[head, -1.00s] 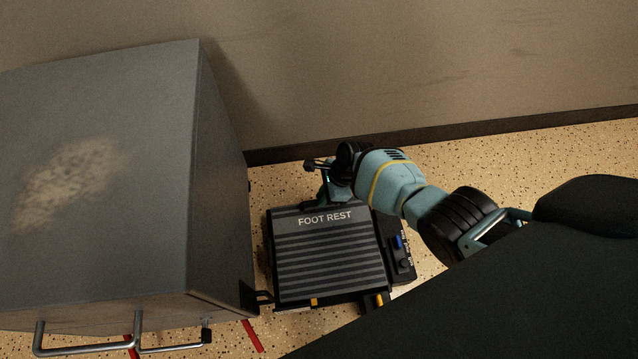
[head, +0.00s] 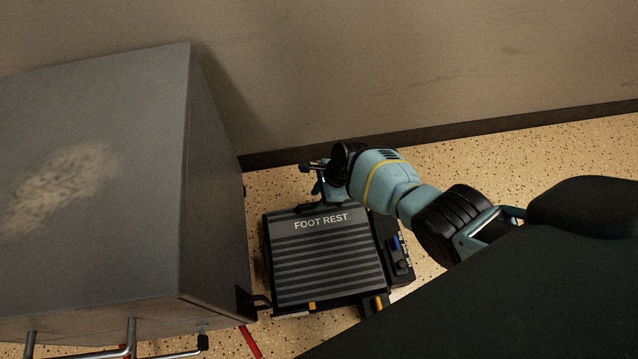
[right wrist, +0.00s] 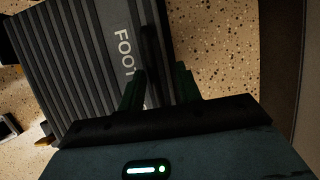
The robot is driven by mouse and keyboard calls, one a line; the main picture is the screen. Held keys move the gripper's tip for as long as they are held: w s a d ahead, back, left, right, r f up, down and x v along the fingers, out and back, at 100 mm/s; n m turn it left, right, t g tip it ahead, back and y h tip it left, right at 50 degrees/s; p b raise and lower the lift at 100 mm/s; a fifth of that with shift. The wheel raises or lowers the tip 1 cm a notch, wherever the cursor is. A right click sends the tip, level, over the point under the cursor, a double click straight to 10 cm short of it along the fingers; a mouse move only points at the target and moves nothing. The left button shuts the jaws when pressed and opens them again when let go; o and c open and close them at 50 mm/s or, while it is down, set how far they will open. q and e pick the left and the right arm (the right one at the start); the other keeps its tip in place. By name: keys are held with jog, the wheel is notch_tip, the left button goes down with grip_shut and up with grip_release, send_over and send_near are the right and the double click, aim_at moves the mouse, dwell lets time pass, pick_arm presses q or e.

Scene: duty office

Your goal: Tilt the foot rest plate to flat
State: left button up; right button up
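The foot rest (head: 325,262) is on the floor, with a dark ribbed plate lettered FOOT REST along its far edge. Its plate also shows in the right wrist view (right wrist: 85,70). The plate's exact tilt is hard to judge from above. My right gripper (head: 318,192) is at the plate's far edge, pointing down. In the right wrist view its two dark fingers (right wrist: 160,88) stand apart, either side of the plate's edge near the lettering. I cannot tell whether either finger touches it. My left gripper is out of view.
A grey metal cabinet (head: 100,180) stands close on the left of the foot rest. A wall (head: 420,70) with a dark skirting runs behind. A blue control (head: 395,243) is on the foot rest's right side. Speckled floor (head: 540,150) is free at right.

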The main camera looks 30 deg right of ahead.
jog(key=p+v, duration=0.5)
jog(key=v, duration=0.2)
jog(key=shift+d+r, duration=0.25)
jog(key=shift+r, duration=0.1)
